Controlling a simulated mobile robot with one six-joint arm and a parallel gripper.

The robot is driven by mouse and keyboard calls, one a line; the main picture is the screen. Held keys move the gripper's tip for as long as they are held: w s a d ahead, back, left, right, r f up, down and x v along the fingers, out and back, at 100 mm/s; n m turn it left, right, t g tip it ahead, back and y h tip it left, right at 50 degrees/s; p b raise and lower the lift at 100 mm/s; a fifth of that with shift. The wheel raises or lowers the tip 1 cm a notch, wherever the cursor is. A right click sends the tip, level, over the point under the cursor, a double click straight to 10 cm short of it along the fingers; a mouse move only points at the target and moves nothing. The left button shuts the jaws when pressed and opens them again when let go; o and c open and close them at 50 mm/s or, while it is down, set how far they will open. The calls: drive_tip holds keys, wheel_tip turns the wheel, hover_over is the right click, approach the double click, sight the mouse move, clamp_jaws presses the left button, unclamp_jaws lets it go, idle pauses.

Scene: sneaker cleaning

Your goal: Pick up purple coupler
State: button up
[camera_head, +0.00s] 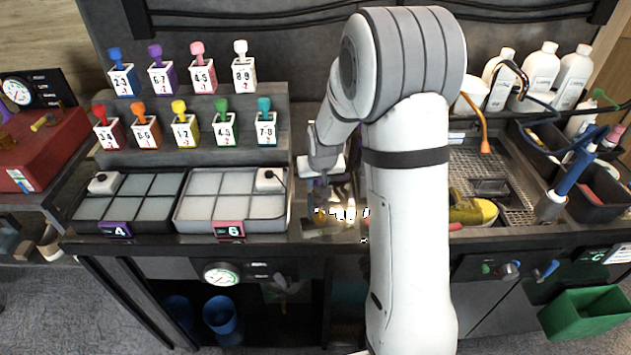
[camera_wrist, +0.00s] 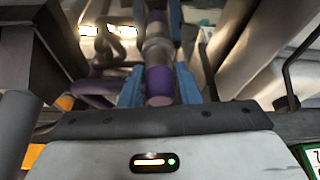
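In the wrist view, the purple coupler (camera_wrist: 160,84) is a short cylinder with a purple end and a grey collar. It lies between the two blue fingers of my gripper (camera_wrist: 159,60). The fingers lie close along both its sides with no clear gap, and look shut on it. In the head view, my gripper (camera_head: 320,205) points down over the middle of the bench, just left of my white arm. The coupler cannot be made out there. A curved purple part (camera_wrist: 98,87) shows left of the fingers in the wrist view.
Two compartment trays (camera_head: 128,207) (camera_head: 232,198) stand left of my gripper. Numbered bottles with coloured tops (camera_head: 187,127) stand on steps behind them. A sink grate (camera_head: 490,185), white bottles (camera_head: 540,75) and a black bin (camera_head: 600,205) are on the right. Pale blocks flank my fingers closely in the wrist view.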

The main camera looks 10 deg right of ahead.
drive_tip(key=c, duration=0.5)
